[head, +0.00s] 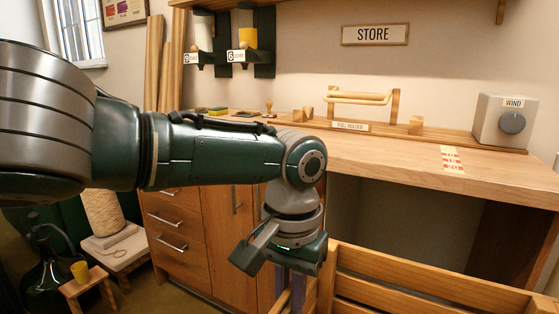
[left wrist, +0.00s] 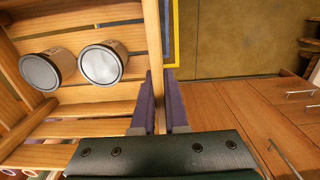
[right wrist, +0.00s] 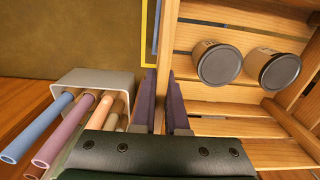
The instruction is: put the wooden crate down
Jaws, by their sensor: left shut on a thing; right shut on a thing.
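The slatted wooden crate (head: 430,272) is at the lower right of the head view, in front of the counter. My left gripper (head: 291,294) is shut on the crate's side wall, which runs between its fingers in the left wrist view (left wrist: 159,90). My right gripper (right wrist: 163,90) is shut on the opposite wall in the right wrist view. Two lidded tins (left wrist: 103,63) (left wrist: 48,69) stand inside the crate; the right wrist view shows them too (right wrist: 217,63). The crate's underside is hidden, and I cannot tell its height above the floor.
A yellow-bordered marking (left wrist: 174,60) lies on the floor beside the crate. A grey bin (right wrist: 95,80) of coloured rolls stands beside my right gripper. The wooden counter (head: 400,160) has drawers (head: 170,228) at left and an open space below at right.

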